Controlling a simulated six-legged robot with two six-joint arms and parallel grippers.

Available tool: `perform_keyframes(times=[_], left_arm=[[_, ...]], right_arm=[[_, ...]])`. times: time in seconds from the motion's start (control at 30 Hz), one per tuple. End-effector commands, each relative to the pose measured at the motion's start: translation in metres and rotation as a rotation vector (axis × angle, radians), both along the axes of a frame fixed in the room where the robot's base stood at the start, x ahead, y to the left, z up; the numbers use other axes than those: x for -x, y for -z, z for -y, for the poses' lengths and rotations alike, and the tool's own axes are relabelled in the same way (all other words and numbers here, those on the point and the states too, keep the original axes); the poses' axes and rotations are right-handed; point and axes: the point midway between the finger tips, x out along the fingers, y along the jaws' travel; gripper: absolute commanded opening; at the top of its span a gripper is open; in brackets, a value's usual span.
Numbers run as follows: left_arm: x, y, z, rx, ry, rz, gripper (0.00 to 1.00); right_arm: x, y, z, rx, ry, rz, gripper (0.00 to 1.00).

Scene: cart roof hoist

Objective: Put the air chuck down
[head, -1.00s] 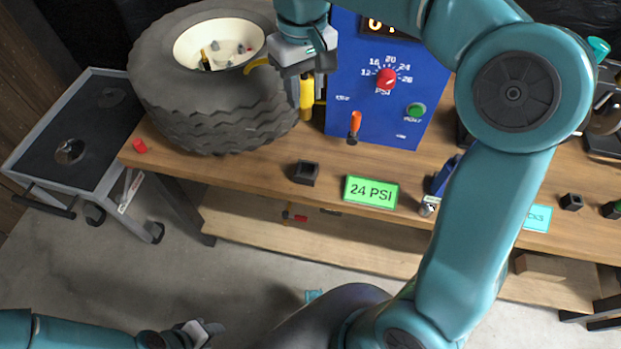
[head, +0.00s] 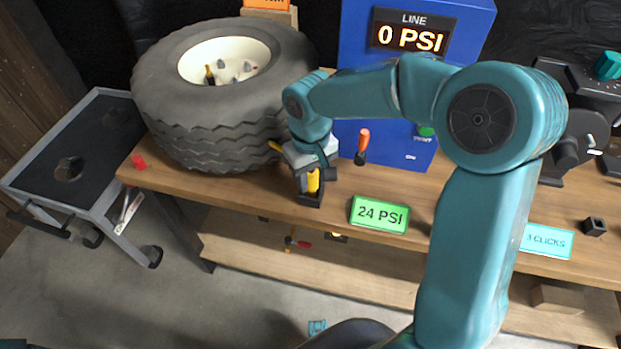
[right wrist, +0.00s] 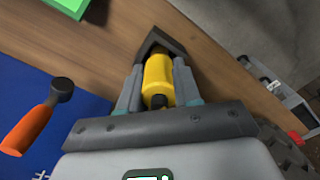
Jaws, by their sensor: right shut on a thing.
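The yellow air chuck (head: 313,181) is upright between the fingers of my right gripper (head: 314,174), which is shut on it. Its lower end meets the small black square holder (head: 312,201) on the bench and appears to be inside it; the exact depth is hidden. In the right wrist view the yellow chuck (right wrist: 158,76) lies between the two grey fingers (right wrist: 158,92), with the black holder (right wrist: 160,40) around its far end. My left gripper is out of view.
The big tire (head: 210,130) stands close left of the gripper. The blue inflator box (head: 365,80), reading 0 PSI, is behind, with an orange-handled tool (head: 363,142) at its front. A green 24 PSI sign (head: 380,213) is right of the holder. A grey cart (head: 90,110) stands left.

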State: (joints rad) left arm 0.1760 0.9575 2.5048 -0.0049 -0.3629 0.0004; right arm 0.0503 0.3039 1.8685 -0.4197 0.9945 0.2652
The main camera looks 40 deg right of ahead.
Motion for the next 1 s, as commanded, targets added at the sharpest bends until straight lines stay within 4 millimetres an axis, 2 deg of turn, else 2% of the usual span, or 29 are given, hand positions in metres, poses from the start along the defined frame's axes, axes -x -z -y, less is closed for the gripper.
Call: perform_keyframes(times=[0.4, 0.43, 0.5, 0.8, 0.9, 1.0], left_arm=[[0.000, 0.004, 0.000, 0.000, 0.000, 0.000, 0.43], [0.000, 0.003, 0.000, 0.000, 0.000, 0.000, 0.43], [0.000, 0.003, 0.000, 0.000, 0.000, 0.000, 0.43], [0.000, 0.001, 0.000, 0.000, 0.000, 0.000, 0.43], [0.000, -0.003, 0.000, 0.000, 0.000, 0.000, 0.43], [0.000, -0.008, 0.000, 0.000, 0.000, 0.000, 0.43]], right_arm=[[0.000, 0.008, 0.000, 0.000, 0.000, 0.000, 0.00], [0.000, 0.007, 0.000, 0.000, 0.000, 0.000, 0.39], [0.000, 0.007, 0.000, 0.000, 0.000, 0.000, 0.58], [0.000, 0.004, 0.000, 0.000, 0.000, 0.000, 0.58], [-0.001, -0.006, 0.000, 0.000, 0.001, 0.004, 0.58], [-0.001, -0.026, 0.000, 0.001, 0.001, 0.005, 0.58]])
